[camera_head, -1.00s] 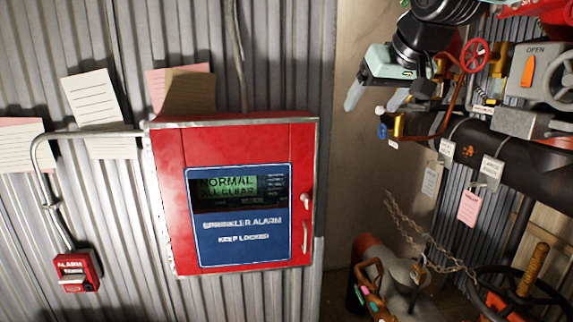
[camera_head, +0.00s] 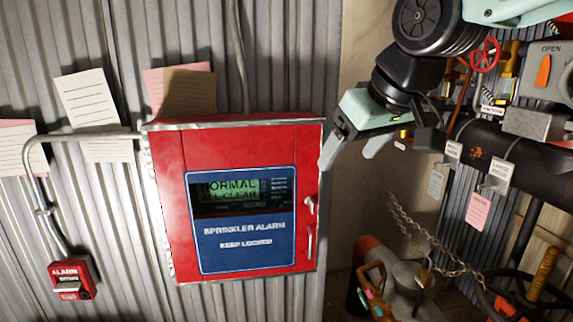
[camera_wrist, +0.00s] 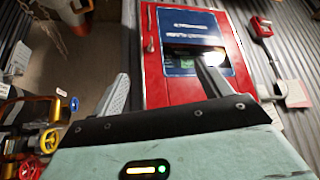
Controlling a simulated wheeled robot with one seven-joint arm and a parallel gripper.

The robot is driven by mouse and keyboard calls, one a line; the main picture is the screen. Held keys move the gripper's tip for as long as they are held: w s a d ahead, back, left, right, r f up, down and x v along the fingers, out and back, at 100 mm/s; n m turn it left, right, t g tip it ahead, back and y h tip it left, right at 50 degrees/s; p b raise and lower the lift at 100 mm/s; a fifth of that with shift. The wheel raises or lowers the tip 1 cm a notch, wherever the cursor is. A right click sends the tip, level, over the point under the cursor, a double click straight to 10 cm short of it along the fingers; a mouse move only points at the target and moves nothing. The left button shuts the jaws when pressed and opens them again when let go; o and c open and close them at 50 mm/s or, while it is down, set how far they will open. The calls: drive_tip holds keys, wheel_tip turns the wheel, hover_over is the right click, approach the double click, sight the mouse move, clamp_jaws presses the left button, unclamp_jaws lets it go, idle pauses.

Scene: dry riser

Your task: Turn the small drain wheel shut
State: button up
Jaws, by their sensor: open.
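Several small wheels show on the pipework, and I cannot tell from a label which is the drain wheel. A small red wheel (camera_head: 485,54) sits at the upper right in the head view, behind my arm. In the wrist view a blue knob (camera_wrist: 74,104), a yellow wheel (camera_wrist: 48,138) and a red wheel (camera_wrist: 30,168) line the left edge. My gripper (camera_head: 354,148) is open and empty, its fingers pointing down-left beside the red alarm cabinet. In the wrist view my gripper (camera_wrist: 162,88) has the cabinet between and beyond its fingers, and the wheels lie outside them.
The red sprinkler alarm cabinet (camera_head: 255,135) stands close to my fingers; contact is unclear. A black pipe (camera_head: 530,165) with hanging tags runs at right. A chain (camera_head: 420,235) hangs below it. A tool bag (camera_head: 375,285) and a dark handwheel (camera_head: 545,300) are lower right.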

drive_tip(key=s+d+f+g+h+b, duration=0.1)
drive_tip(key=s+d+f+g, duration=0.1)
drive_tip(key=s+f, duration=0.9)
drive_tip(key=s+d+f+n+g+h+b, duration=0.1)
drive_tip(key=s+f+g, duration=0.3)
drive_tip(key=s+f, duration=0.8)
drive_tip(key=shift+d+f+n+h+b, duration=0.3)
drive_tip(key=shift+d+f+b, duration=0.1)
drive_tip(key=shift+d+b, duration=0.15)
